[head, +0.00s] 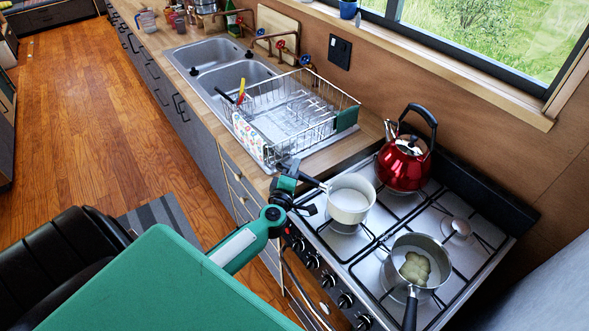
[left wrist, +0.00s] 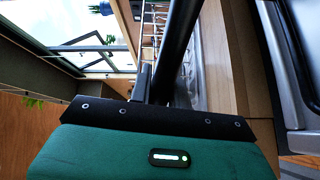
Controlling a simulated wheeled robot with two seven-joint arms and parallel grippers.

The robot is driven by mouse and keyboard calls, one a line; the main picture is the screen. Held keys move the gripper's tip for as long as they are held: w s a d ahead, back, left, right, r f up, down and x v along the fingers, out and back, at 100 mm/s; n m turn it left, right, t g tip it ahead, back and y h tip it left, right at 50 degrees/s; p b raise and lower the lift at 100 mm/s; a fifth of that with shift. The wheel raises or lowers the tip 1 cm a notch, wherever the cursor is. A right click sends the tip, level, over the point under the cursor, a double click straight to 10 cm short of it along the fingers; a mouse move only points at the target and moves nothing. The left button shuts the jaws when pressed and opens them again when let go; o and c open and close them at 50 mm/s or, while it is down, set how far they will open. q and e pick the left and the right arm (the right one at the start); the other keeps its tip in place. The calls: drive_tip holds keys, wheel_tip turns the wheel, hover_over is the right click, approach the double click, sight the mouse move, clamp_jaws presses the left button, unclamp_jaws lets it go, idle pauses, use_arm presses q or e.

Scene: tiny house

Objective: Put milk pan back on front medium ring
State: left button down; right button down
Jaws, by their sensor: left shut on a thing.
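The milk pan (head: 350,203) is a small cream pan with a pale inside and a dark handle pointing left. It is upright over the front ring at the stove's left end, and part of that burner shows below it. I cannot tell whether its base touches the grate. My left gripper (head: 301,184) is shut on the handle, at the stove's front left corner. In the left wrist view, a long dark bar (left wrist: 178,50) rises from the green gripper body, and the pan's bowl is not visible. My right gripper is not in view.
A red kettle (head: 403,163) stands behind the milk pan. A steel saucepan (head: 420,262) with pale food is on the other front ring, its handle toward the front. The back right burner (head: 457,227) is bare. A wire dish rack (head: 290,112) stands left of the stove.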

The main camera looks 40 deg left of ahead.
use_arm(q)
drive_tip(key=shift+f, duration=0.3)
drive_tip(key=c, duration=1.2)
unclamp_jaws()
drive_tip(key=shift+c, duration=0.2)
drive_tip(key=shift+s+f, duration=0.1)
drive_tip(key=shift+s, duration=0.05)
drive_tip(key=b+v, duration=0.2)
drive_tip(key=v, duration=1.1)
drive_tip(key=shift+s+b, duration=0.3)
drive_tip(key=shift+b, duration=0.1)
drive_tip(key=shift+d, duration=0.1)
